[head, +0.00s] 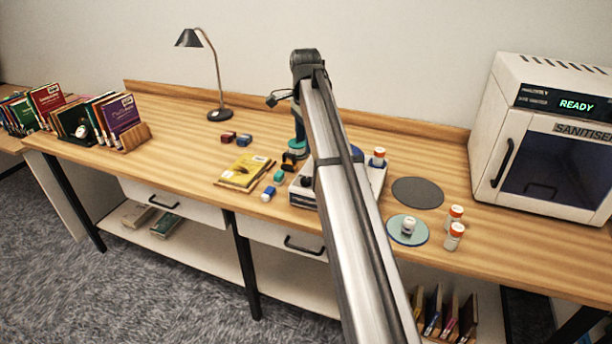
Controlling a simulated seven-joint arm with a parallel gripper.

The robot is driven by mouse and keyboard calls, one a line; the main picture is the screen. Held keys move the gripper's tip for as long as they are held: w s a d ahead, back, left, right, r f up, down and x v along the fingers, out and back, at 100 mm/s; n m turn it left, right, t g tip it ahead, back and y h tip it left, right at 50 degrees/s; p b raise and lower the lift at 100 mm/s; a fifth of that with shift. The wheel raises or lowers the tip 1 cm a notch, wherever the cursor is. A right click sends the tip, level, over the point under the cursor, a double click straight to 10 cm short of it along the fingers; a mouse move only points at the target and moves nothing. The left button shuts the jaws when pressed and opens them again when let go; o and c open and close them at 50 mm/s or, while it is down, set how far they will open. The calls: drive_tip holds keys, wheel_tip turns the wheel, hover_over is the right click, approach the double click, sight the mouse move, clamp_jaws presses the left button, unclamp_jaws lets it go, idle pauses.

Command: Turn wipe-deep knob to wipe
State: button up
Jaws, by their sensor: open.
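A low white machine (299,193) with a dark base sits on the desk, largely hidden behind my arm. A small dark part (307,183) on its left side may be the wipe-deep knob, but it is too small to tell its setting or labels. My gripper (290,165) points down at the machine's back left edge, close to that dark part and apparently not holding anything. Its jaws are open, though the fingertips are small and unclear. An orange-capped bottle (378,157) stands on the machine's right part.
A dark grey disc (418,192), a teal disc (407,231) with a bottle, two more bottles (453,236) and a sanitiser cabinet (550,140) are right.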

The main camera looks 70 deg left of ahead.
sight(306, 179)
wheel_tip(306, 179, down, 13)
drive_tip(key=shift+r, duration=0.1)
idle(0.4)
drive_tip(key=c, duration=1)
